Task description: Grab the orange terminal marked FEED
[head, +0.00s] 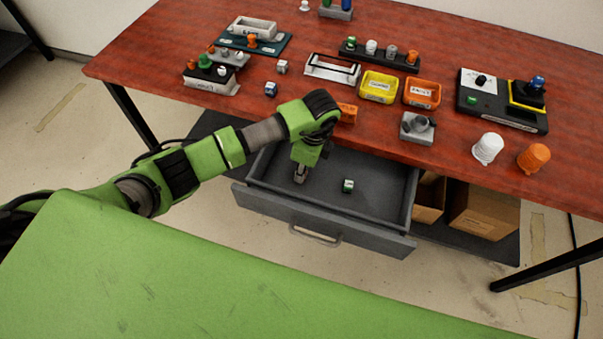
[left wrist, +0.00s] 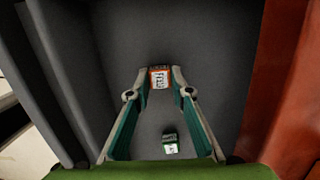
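My left gripper (head: 300,174) reaches down into the open grey drawer (head: 330,222) under the red table. In the left wrist view, an orange terminal (left wrist: 160,78) with a white label sits between the fingertips (left wrist: 161,73), which touch its sides. The label's small lettering looks like FEED, but I cannot read it surely. It looks larger than the green terminal, so it seems raised off the drawer floor. The green terminal (head: 348,186) with white faces lies in the drawer, right of my gripper; it also shows in the left wrist view (left wrist: 170,143). My right gripper is out of view.
The drawer's side walls and front handle (head: 315,236) surround my gripper. Above, the table (head: 200,30) holds a yellow tray (head: 379,87), an orange tray (head: 422,93), a grey stand (head: 417,128), white (head: 488,148) and orange (head: 534,157) knobs, and small cubes. Cardboard boxes (head: 484,208) stand below right.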

